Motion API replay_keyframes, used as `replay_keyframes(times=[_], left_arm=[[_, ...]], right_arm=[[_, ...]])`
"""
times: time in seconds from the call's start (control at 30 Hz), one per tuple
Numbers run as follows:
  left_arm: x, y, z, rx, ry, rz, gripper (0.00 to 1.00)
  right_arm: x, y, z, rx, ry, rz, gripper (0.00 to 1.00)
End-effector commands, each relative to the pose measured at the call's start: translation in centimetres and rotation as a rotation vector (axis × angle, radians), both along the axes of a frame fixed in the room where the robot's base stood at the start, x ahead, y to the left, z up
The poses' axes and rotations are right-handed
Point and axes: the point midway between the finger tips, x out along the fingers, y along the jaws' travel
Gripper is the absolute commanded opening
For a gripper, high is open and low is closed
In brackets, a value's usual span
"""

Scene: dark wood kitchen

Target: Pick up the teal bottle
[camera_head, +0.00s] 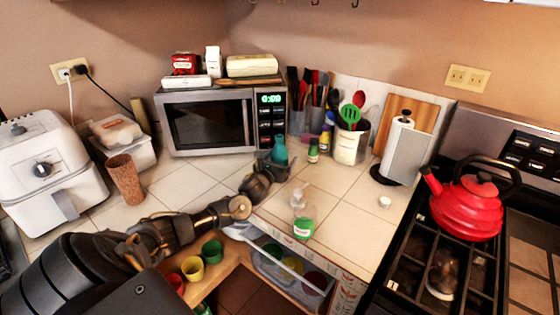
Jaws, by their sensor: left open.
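The teal bottle (279,148) stands upright on the tiled counter, in front of the microwave's right end. My left arm reaches in from the lower left, and its dark left gripper (276,168) is at the bottle. The gripper is open, with its fingers around or just in front of the bottle's lower part. The gripper hides the bottle's base, and I cannot tell whether the fingers touch it. My right gripper is not in view.
A microwave (212,122) stands behind. A small green-capped bottle (313,151) and utensil crocks (350,145) are to the right. A clear jar with a green label (304,222) stands nearer. An open drawer (290,268) lies below. A red kettle (468,208) sits on the stove.

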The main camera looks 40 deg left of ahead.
Motion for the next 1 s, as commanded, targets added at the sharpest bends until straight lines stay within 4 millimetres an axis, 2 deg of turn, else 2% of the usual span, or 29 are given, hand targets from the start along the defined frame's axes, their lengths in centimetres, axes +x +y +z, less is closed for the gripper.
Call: replay_keyframes(times=[0.13,0.4,0.47,0.9,1.0], left_arm=[[1.28,0.31,0.02,-0.001,0.000,0.001,0.85],[1.49,0.38,-0.06,0.000,0.000,-0.001,0.85],[1.49,0.38,-0.06,0.000,0.000,-0.001,0.78],[1.46,0.39,-0.06,0.000,0.000,0.000,0.20],[1.51,0.45,0.24,0.000,-0.005,0.001,0.10]], right_arm=[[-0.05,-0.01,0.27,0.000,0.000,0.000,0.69],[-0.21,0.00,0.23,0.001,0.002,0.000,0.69],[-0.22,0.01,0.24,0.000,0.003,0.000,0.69],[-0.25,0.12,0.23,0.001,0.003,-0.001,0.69],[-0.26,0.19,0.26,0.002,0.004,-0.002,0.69]])
